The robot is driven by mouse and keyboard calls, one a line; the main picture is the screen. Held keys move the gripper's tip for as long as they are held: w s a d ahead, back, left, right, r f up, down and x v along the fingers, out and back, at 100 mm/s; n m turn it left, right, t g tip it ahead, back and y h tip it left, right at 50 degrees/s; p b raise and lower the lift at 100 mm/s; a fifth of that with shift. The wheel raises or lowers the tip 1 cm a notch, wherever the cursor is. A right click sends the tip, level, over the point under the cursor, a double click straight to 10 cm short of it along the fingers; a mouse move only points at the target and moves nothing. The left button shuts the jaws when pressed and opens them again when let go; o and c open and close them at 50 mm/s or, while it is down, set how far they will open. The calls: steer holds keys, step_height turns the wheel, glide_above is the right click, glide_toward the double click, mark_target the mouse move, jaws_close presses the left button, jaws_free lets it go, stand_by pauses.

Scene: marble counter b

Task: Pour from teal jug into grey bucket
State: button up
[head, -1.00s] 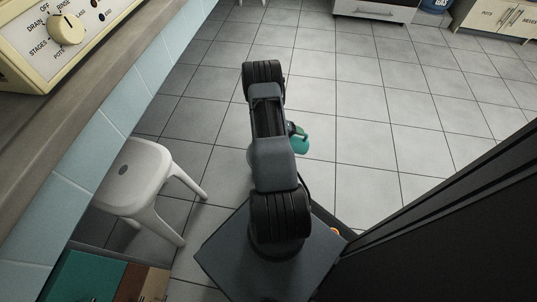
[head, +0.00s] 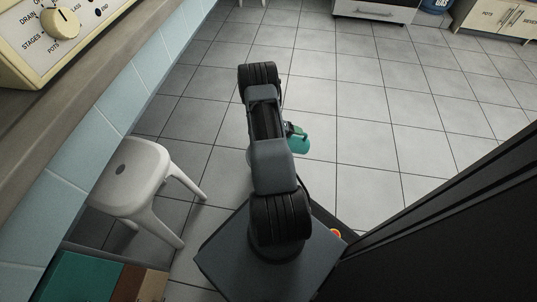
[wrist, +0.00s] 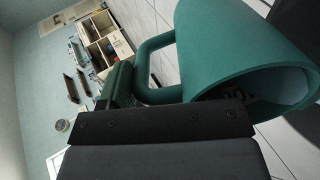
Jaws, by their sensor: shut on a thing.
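The teal jug (wrist: 228,55) fills the upper right of the wrist view, its round mouth facing the lower right and its handle toward the left. My gripper (wrist: 122,85) is shut on the jug at its handle. In the head view a small part of the teal jug (head: 298,144) shows to the right of my arm, above the floor; the rest is hidden behind the arm. The jug's contents cannot be made out. I do not see the grey bucket in any view.
A white stool (head: 138,175) stands left of my arm. A counter (head: 75,75) with a cream appliance (head: 35,42) runs along the left. A dark panel (head: 450,220) rises at the right. The tiled floor (head: 370,110) ahead is open. Cabinets (head: 500,20) stand at the back.

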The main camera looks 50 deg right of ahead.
steer(key=shift+w+a+f+g+h+b, duration=0.2)
steer(key=shift+w+a+g+h+b, duration=0.45)
steer(key=shift+b, duration=1.1)
stand_by(0.3)
steer(key=shift+w+a+r+g+h, duration=0.25)
steer(key=shift+w+a+g+h, duration=0.1)
steer(key=shift+w+a, duration=0.15)
steer(key=shift+w+a+r+g+h, duration=0.2)
steer(key=shift+w+a+g+h, duration=0.15)
steer(key=shift+a, duration=0.15)
stand_by(0.6)
steer(key=shift+w+a+f+g+h+b, duration=0.3)
steer(key=shift+w+a+f+g+h, duration=0.15)
steer(key=shift+a+g+h, duration=0.1)
stand_by(0.6)
